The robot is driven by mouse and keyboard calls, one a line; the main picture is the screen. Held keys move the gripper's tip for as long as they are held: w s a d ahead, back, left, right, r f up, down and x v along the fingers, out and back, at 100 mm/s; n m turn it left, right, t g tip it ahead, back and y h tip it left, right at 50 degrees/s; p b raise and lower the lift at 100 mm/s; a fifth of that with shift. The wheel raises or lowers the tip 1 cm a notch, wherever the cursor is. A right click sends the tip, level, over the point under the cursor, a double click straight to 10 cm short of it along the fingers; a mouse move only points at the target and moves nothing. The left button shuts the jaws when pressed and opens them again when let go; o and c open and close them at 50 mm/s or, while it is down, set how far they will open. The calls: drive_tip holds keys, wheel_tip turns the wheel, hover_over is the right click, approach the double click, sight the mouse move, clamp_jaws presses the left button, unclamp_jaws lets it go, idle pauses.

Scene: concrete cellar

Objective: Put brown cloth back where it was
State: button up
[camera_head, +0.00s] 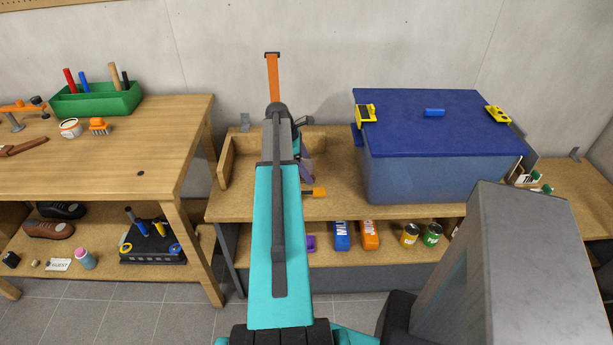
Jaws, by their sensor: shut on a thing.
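My gripper (303,150) is mostly hidden behind my own teal forearm, over the middle shelf unit's top. Only its right side shows, dark and teal. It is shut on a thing. A small muted purplish-brown piece (307,170) shows just below it, which looks like part of the brown cloth. Most of it is hidden, and I cannot tell whether it touches the wood below. No other brown cloth is clear to see.
A wooden-sided bay (226,158) lies behind my arm. An orange-and-black item (313,191) lies near the front edge. A blue lidded bin (430,175) fills the right. Cans and boxes stand on the shelf below. A workbench (150,150) with a green tool caddy (98,100) stands left.

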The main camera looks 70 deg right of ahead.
drive_tip(key=shift+f+p, duration=0.4)
drive_tip(key=shift+f, duration=1.45)
drive_tip(key=shift+f, duration=0.15)
drive_tip(key=o, duration=0.9)
drive_tip(key=shift+b+v, duration=1.2)
drive_tip(key=shift+v, duration=4.95)
